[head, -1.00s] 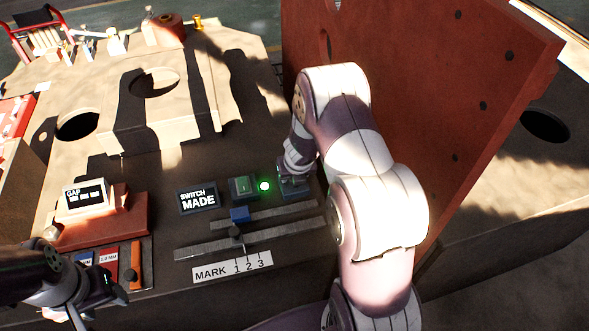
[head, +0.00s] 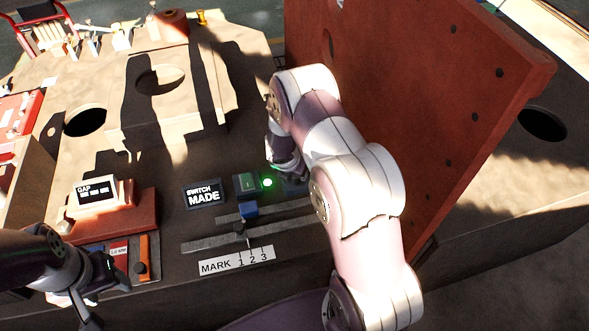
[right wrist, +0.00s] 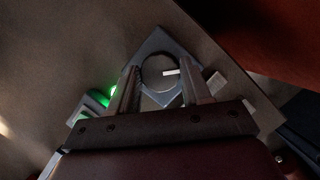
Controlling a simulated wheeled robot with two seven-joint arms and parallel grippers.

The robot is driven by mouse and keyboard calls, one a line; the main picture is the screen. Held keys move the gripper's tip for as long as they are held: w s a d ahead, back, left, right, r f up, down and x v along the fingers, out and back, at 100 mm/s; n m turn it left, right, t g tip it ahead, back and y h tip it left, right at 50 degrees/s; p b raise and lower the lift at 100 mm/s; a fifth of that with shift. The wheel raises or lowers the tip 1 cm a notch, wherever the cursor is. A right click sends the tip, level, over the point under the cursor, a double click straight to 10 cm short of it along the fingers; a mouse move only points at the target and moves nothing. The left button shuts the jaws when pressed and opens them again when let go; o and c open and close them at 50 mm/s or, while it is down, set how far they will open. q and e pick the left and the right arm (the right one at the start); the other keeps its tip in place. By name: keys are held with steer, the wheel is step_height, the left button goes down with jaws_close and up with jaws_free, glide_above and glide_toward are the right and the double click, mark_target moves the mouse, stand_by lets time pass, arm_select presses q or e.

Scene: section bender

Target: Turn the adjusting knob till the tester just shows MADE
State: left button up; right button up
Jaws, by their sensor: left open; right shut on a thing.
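The tester's display (head: 203,194) reads SWITCH MADE in the head view. A green lamp (head: 267,183) glows beside the green box (head: 245,184); the glow also shows in the right wrist view (right wrist: 113,91). The adjusting knob (right wrist: 160,72), dark and round with a white pointer mark, sits on a square plate in the right wrist view. My right gripper (right wrist: 158,92) is shut on the knob, with one finger on each side. In the head view my right arm hides the knob. My left gripper (head: 95,304) is open and empty at the lower left, close to the gauge holder.
A grey slide bar with a pointer and a blue block (head: 249,209) lies behind the MARK 1 2 3 label (head: 237,260). A GAP readout (head: 100,192) stands on a red base at left. A tall red panel (head: 430,100) stands close to my right arm.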

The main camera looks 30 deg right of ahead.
stand_by(0.4)
steer(key=o, duration=1)
steer(key=shift+o, duration=0.2)
steer(key=p+v, duration=0.2)
steer(key=v, duration=1)
steer(key=shift+r, duration=0.3)
